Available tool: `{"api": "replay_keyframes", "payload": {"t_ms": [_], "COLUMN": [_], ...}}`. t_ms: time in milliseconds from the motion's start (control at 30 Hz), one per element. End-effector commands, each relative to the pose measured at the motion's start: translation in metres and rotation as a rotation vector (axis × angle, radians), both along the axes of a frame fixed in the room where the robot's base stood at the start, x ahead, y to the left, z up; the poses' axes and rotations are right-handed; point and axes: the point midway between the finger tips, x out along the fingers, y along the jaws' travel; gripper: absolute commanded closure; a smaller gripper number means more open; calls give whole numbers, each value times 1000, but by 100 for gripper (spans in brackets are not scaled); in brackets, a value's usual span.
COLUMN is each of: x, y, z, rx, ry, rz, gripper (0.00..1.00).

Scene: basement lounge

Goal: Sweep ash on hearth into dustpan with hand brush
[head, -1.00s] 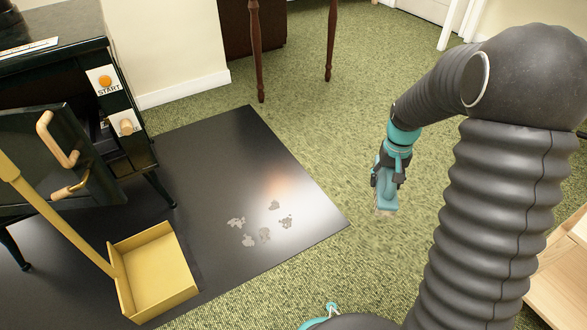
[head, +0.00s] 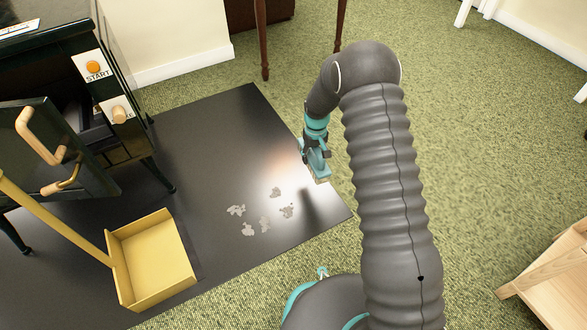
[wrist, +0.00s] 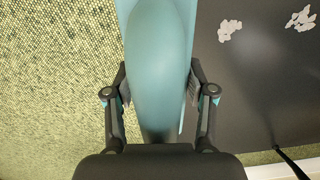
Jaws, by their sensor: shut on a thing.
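My gripper (head: 313,147) is shut on the teal hand brush (head: 319,168), which is held above the right edge of the dark hearth plate (head: 220,140). In the wrist view the brush (wrist: 158,60) fills the middle between the two fingers (wrist: 158,95). Its bristles show only as a pale strip in the head view. Several grey ash patches (head: 264,223) lie on the hearth, left of and nearer than the brush. Some ash (wrist: 229,30) shows at the wrist view's upper right. The yellow dustpan (head: 152,260) lies left of the ash with its long handle (head: 50,218) rising leftward.
A black stove (head: 75,120) with an open door (head: 45,160) and a START button (head: 93,68) stands at the left. Dark wooden legs (head: 262,40) stand behind the hearth. A wooden piece (head: 555,270) is at the lower right. Green carpet between is clear.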

Motion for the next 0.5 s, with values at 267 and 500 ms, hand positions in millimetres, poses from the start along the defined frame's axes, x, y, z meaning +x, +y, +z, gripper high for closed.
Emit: {"api": "replay_keyframes", "payload": {"t_ms": [267, 500], "x": [3, 2], "y": [58, 72], "z": [-75, -93], "rx": [-1, 1], "ry": [2, -1], "rz": [157, 196], "gripper": [80, 80]}}
